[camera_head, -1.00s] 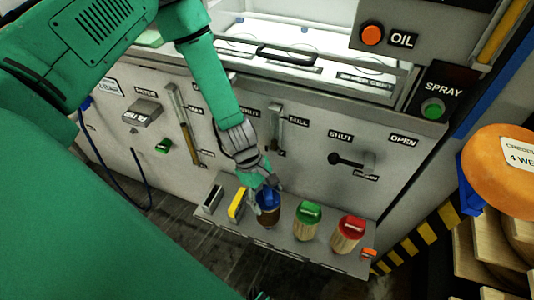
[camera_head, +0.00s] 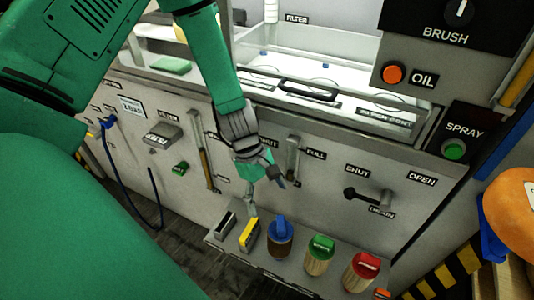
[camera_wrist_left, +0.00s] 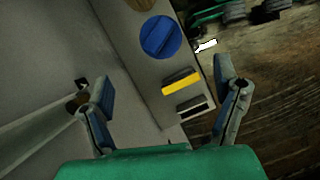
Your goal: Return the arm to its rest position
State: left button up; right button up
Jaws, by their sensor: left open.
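My left arm (camera_head: 222,70) comes in from the upper left of the head view and is green. My left gripper (camera_head: 264,190) hangs in front of the machine's panel, above the shelf of coloured items. In the left wrist view its two fingers (camera_wrist_left: 164,100) are spread wide with nothing between them held. The blue-topped container (camera_head: 280,240) stands on the shelf below the gripper, apart from it. Its round blue top also shows in the left wrist view (camera_wrist_left: 160,37). My right gripper is not in view.
The shelf (camera_head: 300,270) also carries a yellow-topped block (camera_head: 249,234), a green-topped container (camera_head: 319,255) and a red-topped one (camera_head: 361,271). A drain lever (camera_head: 368,196) sticks out of the panel at right. Orange cheese wheels (camera_head: 512,208) stand at the right edge.

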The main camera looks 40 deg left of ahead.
pick_arm(q)
jog(key=shift+a+r, duration=0.2)
jog(key=shift+r, duration=0.3)
jog(key=s+f+m+y, duration=0.2)
jog(key=s+f+m, duration=0.3)
jog(key=s+m, duration=0.3)
jog(key=s+f+m+y, duration=0.2)
jog(key=s+f+m, duration=0.2)
jog(key=s+m, duration=0.5)
jog(key=shift+s+d+f+m+t+y, duration=0.2)
jog(key=shift+d+f+m+t+y, duration=0.15)
jog(key=shift+m, duration=0.25)
jog(key=shift+a, duration=0.1)
